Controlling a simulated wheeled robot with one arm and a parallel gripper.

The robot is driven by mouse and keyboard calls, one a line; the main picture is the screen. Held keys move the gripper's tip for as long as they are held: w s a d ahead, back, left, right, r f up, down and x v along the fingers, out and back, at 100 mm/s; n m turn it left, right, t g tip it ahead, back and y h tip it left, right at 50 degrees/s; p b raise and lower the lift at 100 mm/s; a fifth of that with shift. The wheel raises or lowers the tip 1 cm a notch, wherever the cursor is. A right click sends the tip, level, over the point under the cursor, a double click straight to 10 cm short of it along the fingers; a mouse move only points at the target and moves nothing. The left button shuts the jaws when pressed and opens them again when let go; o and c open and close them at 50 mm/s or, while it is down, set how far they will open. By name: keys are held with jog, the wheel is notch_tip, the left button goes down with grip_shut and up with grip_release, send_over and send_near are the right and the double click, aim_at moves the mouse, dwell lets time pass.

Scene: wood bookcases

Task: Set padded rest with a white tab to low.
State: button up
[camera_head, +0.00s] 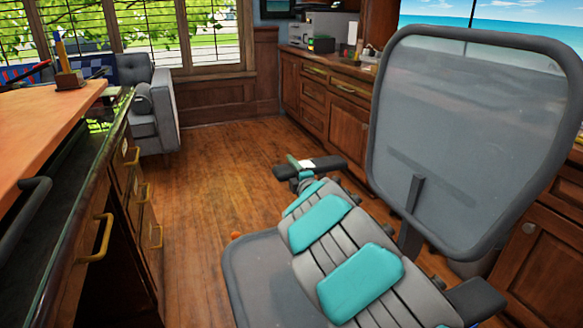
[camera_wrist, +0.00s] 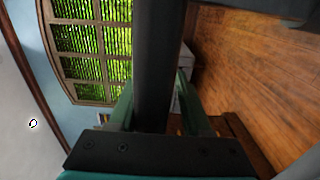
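The office chair's far padded rest (camera_head: 325,163) is a dark armrest pad in the head view, with a small white patch, apparently the white tab (camera_head: 306,164), near its middle. My gripper (camera_head: 299,169) is at this rest, with a green finger showing on its far side. In the wrist view a dark bar (camera_wrist: 158,55), likely part of this rest, runs between the two green fingers of my gripper (camera_wrist: 155,100). The fingers stand apart, with a narrow gap beside the bar on the right. The rest's support post is mostly hidden behind my arm.
The chair's grey seat (camera_head: 262,275) and mesh back (camera_head: 465,140) flank my arm. The other dark armrest (camera_head: 474,298) is at lower right. A desk (camera_head: 50,125) stands left, wooden cabinets (camera_head: 328,100) behind. The wooden floor (camera_head: 215,165) between is clear.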

jog(key=shift+o, duration=1.1)
jog(key=shift+r, duration=0.1)
jog(key=shift+s, duration=0.1)
jog(key=v, duration=0.7)
jog(key=shift+s+d, duration=0.2)
jog(key=shift+s, duration=0.1)
